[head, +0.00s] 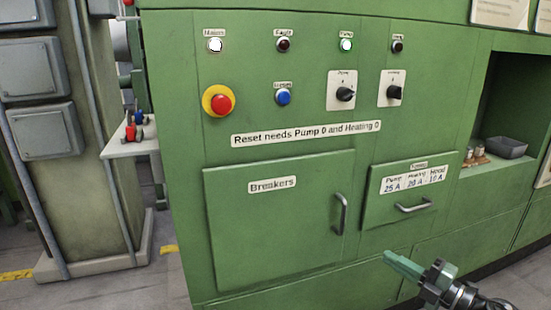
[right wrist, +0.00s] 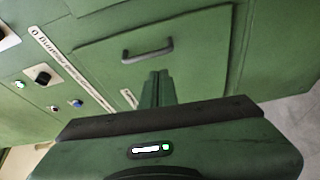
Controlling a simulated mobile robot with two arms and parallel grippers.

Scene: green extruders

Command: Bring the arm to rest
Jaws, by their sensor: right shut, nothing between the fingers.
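My right gripper (head: 388,256) comes in at the lower right of the head view, in front of the green cabinet (head: 300,195). Its green fingers are shut together with nothing between them. It is below the drawer handle (head: 413,207) and apart from it. In the right wrist view the shut fingers (right wrist: 157,80) point toward the cabinet front, near a dark handle (right wrist: 148,50). My left gripper is in neither view.
The breakers door (head: 270,225) and the fuse drawer (head: 408,190) appear closed. Above are a red emergency button (head: 221,103), a blue reset button (head: 283,97) and two black knobs (head: 346,94).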

